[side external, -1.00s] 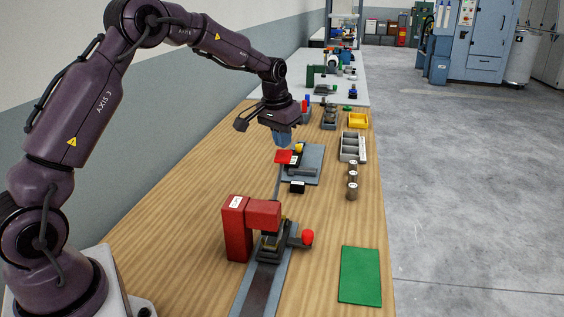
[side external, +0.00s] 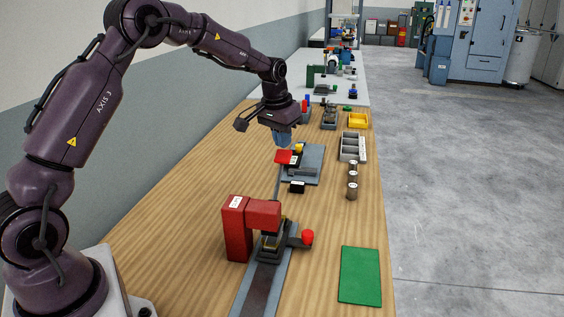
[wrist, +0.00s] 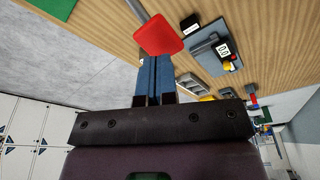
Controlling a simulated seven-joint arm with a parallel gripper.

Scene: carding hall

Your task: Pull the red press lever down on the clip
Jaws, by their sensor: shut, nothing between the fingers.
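The press lever's red paddle (side external: 284,157) sits at the top of a thin grey rod that rises steeply from the press. It also shows in the wrist view (wrist: 159,36), at the tips of the fingers. My gripper (side external: 283,143) is shut and empty, its blue fingers pointing down just above the paddle. In the wrist view, the fingertips (wrist: 155,60) meet the paddle's edge in the picture; I cannot tell whether they touch. The red press body (side external: 236,228) overhangs a dark fixture (side external: 270,248) on a grey rail. I cannot make out the clip clearly there.
A red ball knob (side external: 307,237) sticks out right of the fixture. The left wooden bench top is clear.

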